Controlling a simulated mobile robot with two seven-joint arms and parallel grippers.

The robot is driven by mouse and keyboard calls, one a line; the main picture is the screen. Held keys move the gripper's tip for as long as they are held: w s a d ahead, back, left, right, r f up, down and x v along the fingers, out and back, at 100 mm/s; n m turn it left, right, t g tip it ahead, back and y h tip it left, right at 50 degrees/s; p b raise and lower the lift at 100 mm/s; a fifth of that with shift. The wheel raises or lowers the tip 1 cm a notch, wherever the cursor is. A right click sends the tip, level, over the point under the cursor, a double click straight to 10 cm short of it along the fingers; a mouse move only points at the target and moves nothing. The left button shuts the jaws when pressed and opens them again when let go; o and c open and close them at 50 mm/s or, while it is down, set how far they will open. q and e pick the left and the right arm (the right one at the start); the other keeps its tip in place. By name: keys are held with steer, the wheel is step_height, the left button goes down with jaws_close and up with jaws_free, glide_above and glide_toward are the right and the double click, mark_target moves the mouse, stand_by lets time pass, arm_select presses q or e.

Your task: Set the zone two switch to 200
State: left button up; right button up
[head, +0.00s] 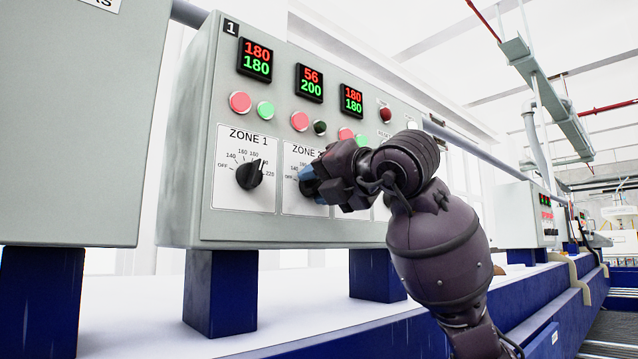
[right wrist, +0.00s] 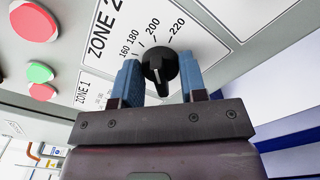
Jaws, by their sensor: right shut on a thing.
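The zone two switch, a black knob (right wrist: 160,62), stands on the white ZONE 2 dial plate (head: 297,156). In the right wrist view its scale shows 160, 180, 200 and 220; which mark it points at I cannot tell. My right gripper (head: 314,183) is shut on the knob, with a blue fingertip on each side. It also shows in the right wrist view (right wrist: 159,75). In the head view the gripper hides most of the knob. The zone two display (head: 310,83) reads red 56 over green 200. My left gripper is not in view.
The ZONE 1 knob (head: 249,175) is close on the left. Its display (head: 255,60) and the third display (head: 352,100) both read 180 over 180. Round buttons sit above the dials, such as the red one (head: 300,121). My right arm covers the third dial's area.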

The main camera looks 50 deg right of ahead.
steer(key=o, duration=0.9)
steer(key=s, duration=0.7)
steer(key=s+a, duration=0.1)
steer(key=s, duration=0.2)
steer(key=shift+s+a, duration=0.1)
steer(key=shift+s, duration=0.25)
